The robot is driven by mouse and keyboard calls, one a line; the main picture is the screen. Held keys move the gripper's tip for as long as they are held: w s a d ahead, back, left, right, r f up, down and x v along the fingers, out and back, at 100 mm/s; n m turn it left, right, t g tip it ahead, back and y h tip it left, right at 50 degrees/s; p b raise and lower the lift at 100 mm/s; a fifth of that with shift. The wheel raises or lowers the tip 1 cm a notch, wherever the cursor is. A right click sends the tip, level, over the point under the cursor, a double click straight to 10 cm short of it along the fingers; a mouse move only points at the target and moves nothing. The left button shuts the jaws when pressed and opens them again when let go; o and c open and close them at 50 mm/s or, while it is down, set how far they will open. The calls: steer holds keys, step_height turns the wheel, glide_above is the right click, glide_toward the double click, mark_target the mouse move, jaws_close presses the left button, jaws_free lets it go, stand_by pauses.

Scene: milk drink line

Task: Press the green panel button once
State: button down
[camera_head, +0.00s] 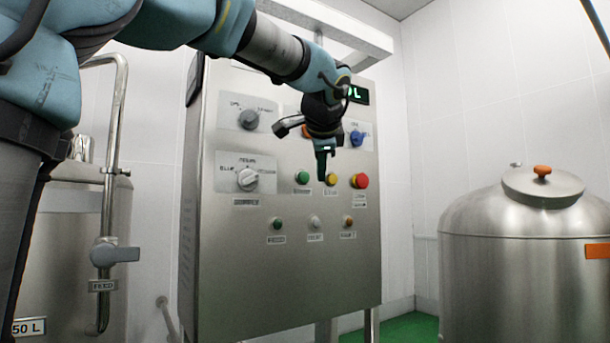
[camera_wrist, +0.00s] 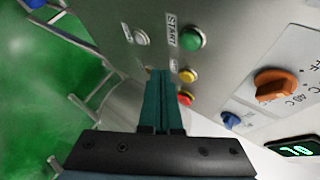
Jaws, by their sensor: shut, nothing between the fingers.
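The panel has two green buttons in the head view: an upper one (camera_head: 302,176) left of a yellow button, and a lower one (camera_head: 277,223) at the left of the bottom row. In the wrist view a green button (camera_wrist: 193,38) sits beside a START label, up and right of the fingertips. My gripper (camera_head: 321,174) points down in front of the panel, between the upper green and yellow buttons in the picture. Its dark teal fingers are shut and empty, and they also show in the wrist view (camera_wrist: 160,76). I see no contact with a button, but the exact gap is unclear.
The steel panel (camera_head: 235,300) also bears a yellow button (camera_head: 331,179), a red button (camera_head: 360,181), a white button (camera_head: 315,221), an orange button (camera_head: 348,221) and a blue knob (camera_head: 356,138). Steel tanks stand at the right (camera_head: 520,265) and left (camera_head: 85,215).

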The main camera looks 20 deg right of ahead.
mark_target(307, 173)
steer(key=shift+w+a+p, duration=0.2)
steer(key=shift+w+p, duration=0.1)
steer(key=shift+w, duration=0.7)
steer(key=shift+w+a+p, duration=0.15)
steer(key=shift+w+p, duration=0.15)
steer(key=shift+w, duration=0.7)
steer(key=shift+w, duration=0.2)
stand_by(0.4)
steer(key=shift+w+a, duration=0.1)
steer(key=shift+w, duration=0.15)
steer(key=shift+w+a+p, duration=0.1)
steer(key=shift+w+p, duration=0.35)
steer(key=shift+p, duration=0.05)
stand_by(0.7)
steer(key=shift+s, duration=0.15)
steer(key=shift+s+b, duration=0.4)
steer(key=shift+s, duration=0.35)
steer(key=shift+d, duration=0.2)
steer(key=s, duration=0.1)
steer(key=s+b, duration=0.1)
steer(key=s, duration=0.1)
steer(key=s+d, duration=0.1)
steer(key=s, duration=0.1)
steer(key=shift+b, duration=0.35)
